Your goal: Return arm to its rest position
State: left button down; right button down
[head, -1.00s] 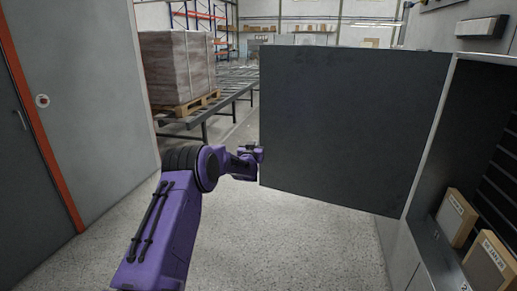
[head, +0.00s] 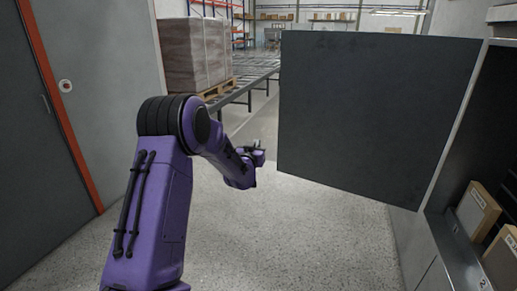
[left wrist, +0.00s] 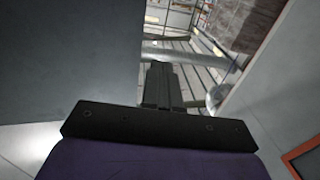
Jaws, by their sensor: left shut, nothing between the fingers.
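My left arm is purple and comes in from the lower left of the head view. My left gripper (head: 258,152) is small and dark at its end, just left of the free edge of the open grey door panel (head: 370,115), with a gap between them. In the left wrist view the gripper's two fingers (left wrist: 162,85) are together, with nothing between them. The door panel also fills the left of the left wrist view (left wrist: 65,60). My right gripper is in neither view.
An open cabinet (head: 440,215) on the right holds brown boxes (head: 477,210). A wrapped pallet load (head: 195,55) and a roller conveyor (head: 255,70) stand at the back. A grey door with an orange frame edge (head: 65,110) is on the left. The speckled floor between is clear.

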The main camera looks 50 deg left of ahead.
pick_arm(q)
jog(key=shift+s, duration=0.3)
jog(key=shift+w, duration=0.1)
jog(key=s+d+f+n+g+h, duration=0.15)
jog(key=s+d+f, duration=0.35)
jog(key=d+f, duration=0.6)
jog(key=s+d+f+n+g+h, duration=0.1)
jog(key=s+d+f+g+h, duration=0.3)
jog(key=d+f, duration=0.7)
jog(key=s+d+f+m+g, duration=0.1)
jog(key=s+d+f+g, duration=0.1)
jog(key=s+f, duration=0.3)
jog(key=s+d+f+m+g+h, duration=0.1)
jog(key=s+d+f, duration=0.4)
jog(key=s, duration=0.7)
jog(key=s+d+f+m+g, duration=0.1)
jog(key=s+d+f+g, duration=0.2)
jog(key=s+f, duration=0.3)
jog(key=s+d, duration=0.1)
jog(key=s, duration=0.2)
jog(key=shift+f+h, duration=0.25)
jog(key=shift+h, duration=0.1)
